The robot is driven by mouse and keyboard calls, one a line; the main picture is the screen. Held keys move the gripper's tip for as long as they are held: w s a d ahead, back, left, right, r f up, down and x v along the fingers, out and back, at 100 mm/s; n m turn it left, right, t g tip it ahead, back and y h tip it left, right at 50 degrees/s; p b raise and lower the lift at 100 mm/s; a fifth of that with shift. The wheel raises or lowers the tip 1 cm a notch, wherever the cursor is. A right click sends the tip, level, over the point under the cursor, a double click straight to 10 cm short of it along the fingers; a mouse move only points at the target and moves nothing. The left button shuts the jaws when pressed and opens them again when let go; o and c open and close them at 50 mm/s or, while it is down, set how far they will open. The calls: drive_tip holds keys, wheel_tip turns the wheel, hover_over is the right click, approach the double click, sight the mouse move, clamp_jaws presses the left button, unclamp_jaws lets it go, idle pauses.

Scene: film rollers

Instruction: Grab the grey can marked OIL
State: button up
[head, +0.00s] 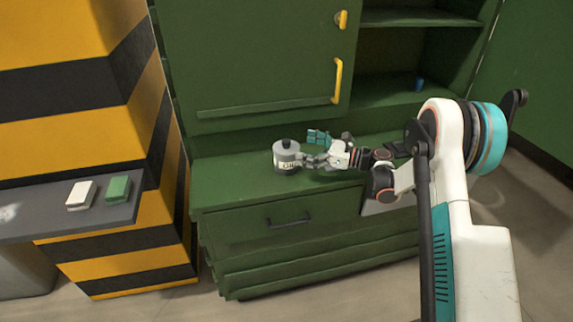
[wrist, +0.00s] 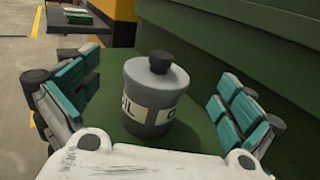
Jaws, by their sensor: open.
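The grey can marked OIL (head: 287,159) stands upright on the green cabinet's counter in the head view. It has a dark cap and a pale label band. In the wrist view the can (wrist: 155,95) stands between the two teal-padded fingers, with part of its lettering showing. My gripper (head: 312,148) is open at the can's right side in the head view. In the wrist view my gripper (wrist: 160,105) has a finger on each side, with visible gaps between both fingers and the can.
The green counter (head: 232,172) has free room left of the can. An upper cabinet door (head: 255,60) with yellow handles rises behind. A blue cup (head: 418,84) stands on a shelf at right. A grey table (head: 60,212) with two small blocks stands left by a striped pillar.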

sight(286, 141)
drive_tip(key=shift+b+x, duration=1.25)
drive_tip(key=shift+x, duration=2)
drive_tip(key=shift+d+r, duration=0.1)
drive_tip(key=c, duration=1.6)
